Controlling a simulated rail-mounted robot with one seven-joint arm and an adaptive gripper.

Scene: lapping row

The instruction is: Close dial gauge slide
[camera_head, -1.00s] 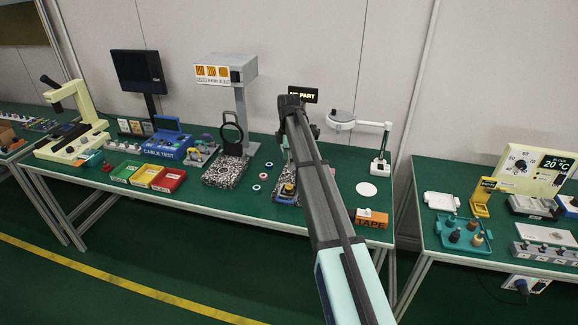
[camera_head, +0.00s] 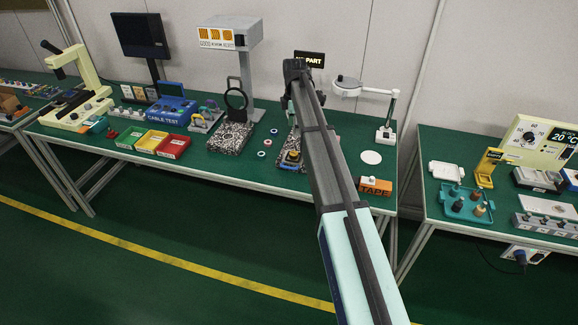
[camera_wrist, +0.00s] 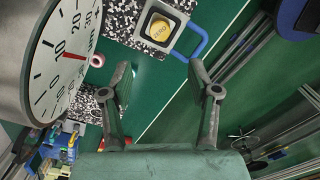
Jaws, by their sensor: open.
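The dial gauge (camera_wrist: 62,60) fills the left edge of the wrist view, with a white face and a red needle.
A ring stand on a speckled plate (camera_head: 231,138) stands to the left, with small rings between. Red (camera_head: 173,147), yellow and green trays lie farther left. An orange TAPE box (camera_head: 375,186) and a magnifier lamp (camera_head: 386,132) stand to the right. Open floor lies in front.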

